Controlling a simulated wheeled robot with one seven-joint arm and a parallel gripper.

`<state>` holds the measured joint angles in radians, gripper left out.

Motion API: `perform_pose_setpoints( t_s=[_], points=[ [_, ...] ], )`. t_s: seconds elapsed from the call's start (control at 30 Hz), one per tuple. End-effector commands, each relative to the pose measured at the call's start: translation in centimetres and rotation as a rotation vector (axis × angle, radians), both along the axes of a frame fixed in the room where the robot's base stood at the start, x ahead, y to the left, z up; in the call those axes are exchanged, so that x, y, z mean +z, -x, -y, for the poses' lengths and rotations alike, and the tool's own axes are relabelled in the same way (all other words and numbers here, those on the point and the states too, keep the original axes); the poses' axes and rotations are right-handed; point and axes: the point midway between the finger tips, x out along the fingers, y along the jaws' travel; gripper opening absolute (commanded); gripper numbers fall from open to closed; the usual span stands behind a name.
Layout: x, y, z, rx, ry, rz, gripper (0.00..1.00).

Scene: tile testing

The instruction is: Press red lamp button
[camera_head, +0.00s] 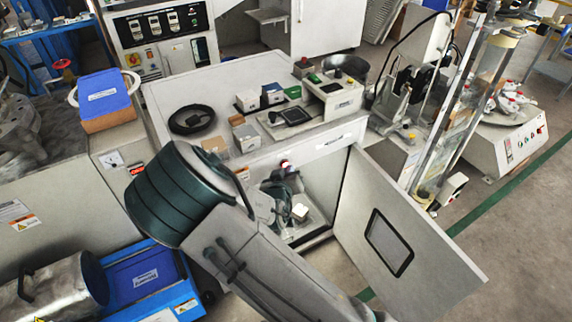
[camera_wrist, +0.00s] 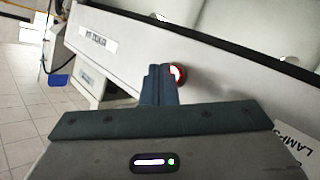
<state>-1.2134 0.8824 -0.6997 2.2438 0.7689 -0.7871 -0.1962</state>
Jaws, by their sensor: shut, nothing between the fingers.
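The lamp button (camera_wrist: 179,74), with a red rim and a pale centre, is on a light grey panel in the wrist view. My gripper (camera_wrist: 160,70) is shut, with its dark fingertips just left of the button and partly overlapping it. Whether they touch it I cannot tell. In the camera_head view, my gripper (camera_head: 278,184) is at the front of the grey cabinet (camera_head: 225,90), just below a small red spot (camera_head: 284,163) that appears to be the button. My arm hides part of the cabinet front.
The cabinet door (camera_head: 400,235) hangs open to the right of my arm. A blue-lidded box (camera_head: 105,95) stands at the left. Boxes and a black ring (camera_head: 190,119) lie on the cabinet top. A label reading LAMPS (camera_wrist: 297,147) is at the lower right of the wrist view.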

Motion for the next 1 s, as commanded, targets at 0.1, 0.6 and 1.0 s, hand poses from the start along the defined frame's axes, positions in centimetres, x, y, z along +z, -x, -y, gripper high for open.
perform_pose_setpoints(
  t_s=[0.1, 0.6, 1.0],
  points=[
    [0.0, 0.0, 0.0, 0.000, 0.000, 0.000, 0.00],
    [0.0, 2.9, 2.1, -0.003, 0.001, -0.001, 0.00],
    [0.0, 5.0, 3.4, 0.000, 0.000, 0.000, 0.00]
  ],
)
